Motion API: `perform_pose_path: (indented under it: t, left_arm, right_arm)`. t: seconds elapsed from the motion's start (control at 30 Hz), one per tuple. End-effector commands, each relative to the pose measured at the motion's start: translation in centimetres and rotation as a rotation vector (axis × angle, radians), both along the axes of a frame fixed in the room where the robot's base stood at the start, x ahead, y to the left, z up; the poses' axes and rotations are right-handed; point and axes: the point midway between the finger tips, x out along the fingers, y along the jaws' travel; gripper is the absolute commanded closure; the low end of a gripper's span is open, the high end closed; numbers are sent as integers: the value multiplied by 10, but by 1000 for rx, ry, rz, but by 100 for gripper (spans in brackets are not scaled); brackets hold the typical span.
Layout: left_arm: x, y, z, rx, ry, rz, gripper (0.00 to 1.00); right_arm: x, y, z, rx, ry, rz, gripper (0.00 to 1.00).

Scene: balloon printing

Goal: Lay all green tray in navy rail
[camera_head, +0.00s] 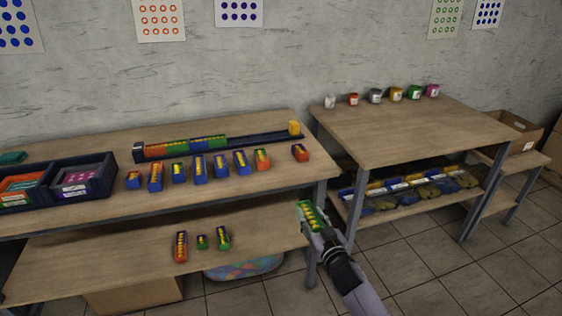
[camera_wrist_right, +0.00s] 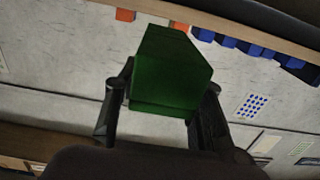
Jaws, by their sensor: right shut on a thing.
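My right gripper (camera_head: 323,232) is shut on a green tray (camera_head: 311,214) with yellow pieces in it. It holds the tray in the air in front of the table's right end. In the right wrist view the green tray (camera_wrist_right: 172,72) sits between the fingers. My left gripper is not in view.
Several blue and orange trays (camera_head: 221,164) stand in a row before the rail. An orange tray (camera_head: 181,246) lies on the lower shelf. Dark bins (camera_head: 112,176) stand at the left. The right table (camera_head: 400,130) has small jars at its back edge.

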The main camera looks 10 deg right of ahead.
Motion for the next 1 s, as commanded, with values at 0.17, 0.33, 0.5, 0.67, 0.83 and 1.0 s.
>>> perform_pose_path:
  t: [0.17, 0.33, 0.5, 0.67, 0.83, 1.0]
  left_arm:
    - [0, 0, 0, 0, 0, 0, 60]
    - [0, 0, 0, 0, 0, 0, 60]
    - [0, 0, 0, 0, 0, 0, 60]
    - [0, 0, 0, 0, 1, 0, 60]
    - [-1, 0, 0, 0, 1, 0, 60]
    - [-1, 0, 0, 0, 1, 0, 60]
  right_arm:
    - [21, -12, 6, 1, -1, -12, 92]
    - [24, -14, 6, 2, -1, -14, 92]
    - [23, -14, 6, 1, 0, -14, 92]
    - [9, -5, 1, 3, 2, -4, 92]
    - [-39, 21, -8, 9, 6, 19, 92]
    - [-103, 44, -5, 20, 4, 30, 92]
